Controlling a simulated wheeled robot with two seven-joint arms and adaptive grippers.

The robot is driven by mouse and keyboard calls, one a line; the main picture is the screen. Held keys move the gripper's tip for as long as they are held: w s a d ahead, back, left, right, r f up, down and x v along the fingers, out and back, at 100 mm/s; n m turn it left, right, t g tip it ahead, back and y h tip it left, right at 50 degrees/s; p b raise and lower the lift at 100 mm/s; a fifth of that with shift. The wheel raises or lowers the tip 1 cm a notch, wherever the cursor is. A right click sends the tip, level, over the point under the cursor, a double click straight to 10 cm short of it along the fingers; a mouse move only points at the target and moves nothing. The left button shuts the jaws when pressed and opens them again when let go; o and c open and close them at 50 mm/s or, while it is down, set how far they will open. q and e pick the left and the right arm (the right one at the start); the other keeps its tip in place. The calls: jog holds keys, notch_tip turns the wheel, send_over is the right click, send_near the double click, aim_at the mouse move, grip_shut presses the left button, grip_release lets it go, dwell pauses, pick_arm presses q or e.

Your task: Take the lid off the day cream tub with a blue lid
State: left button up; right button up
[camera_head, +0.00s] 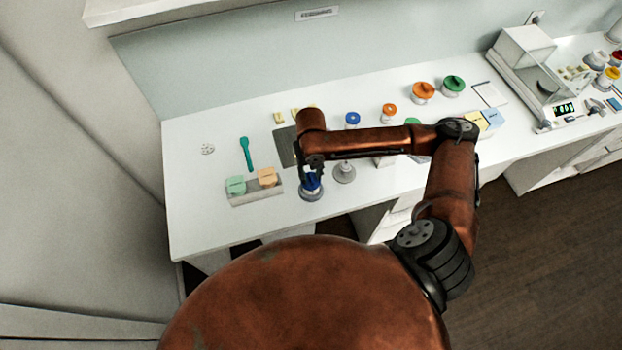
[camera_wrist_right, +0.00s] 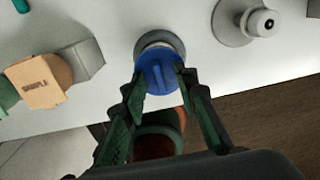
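A tub with a round blue lid (camera_head: 311,184) stands at the front of the white counter on a round grey base. In the right wrist view, its blue lid (camera_wrist_right: 161,74) with a raised ridge shows from above, seated on the tub. My right gripper (camera_head: 311,172) is directly above this tub, pointing down, and partly hides it in the head view. In the wrist view, the two dark green fingers (camera_wrist_right: 163,90) are spread apart with their tips near the lid's edges; I cannot tell whether they touch it. My left gripper is not in view.
A smaller blue-topped container (camera_head: 352,119) stands farther back. A grey rack (camera_head: 243,198) with green and orange sample blocks is left of the tub. A grey round-based stand (camera_head: 344,172) is close on its right. The counter's front edge is near.

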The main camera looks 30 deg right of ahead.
jog(key=shift+c, duration=0.5)
grip_shut()
jog(key=shift+r, duration=0.1)
